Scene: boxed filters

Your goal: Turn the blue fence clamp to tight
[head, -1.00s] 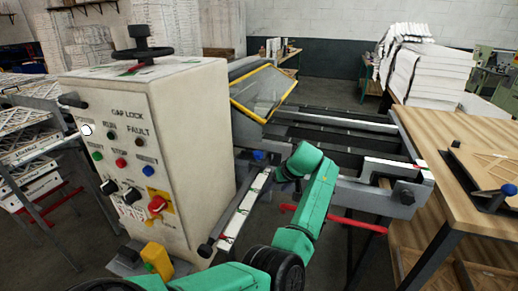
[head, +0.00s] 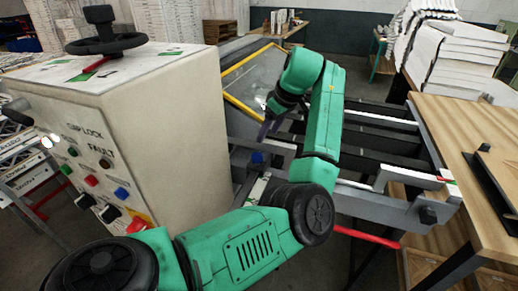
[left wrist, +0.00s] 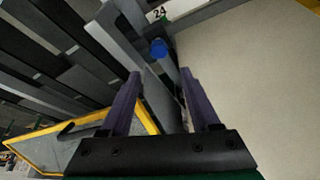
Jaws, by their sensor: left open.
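The blue fence clamp (head: 258,158) is a small blue knob on the grey fence rail beside the cream control cabinet. It also shows in the left wrist view (left wrist: 158,48), beyond and between my fingertips, with a white scale plate marked 24 near it. My left gripper (head: 268,126) is a little above and to the right of the knob in the head view, apart from it. In the left wrist view its two purple fingers (left wrist: 160,78) are spread with nothing between them. The clamp's lower part is hard to make out. My right gripper is not in view.
The cream control cabinet (head: 170,120) with a black handwheel (head: 104,40) stands close on the left. A yellow-framed clear guard (head: 250,80) is behind the gripper. A red lever (head: 365,236) sticks out at the front. A wooden table (head: 470,110) is at right.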

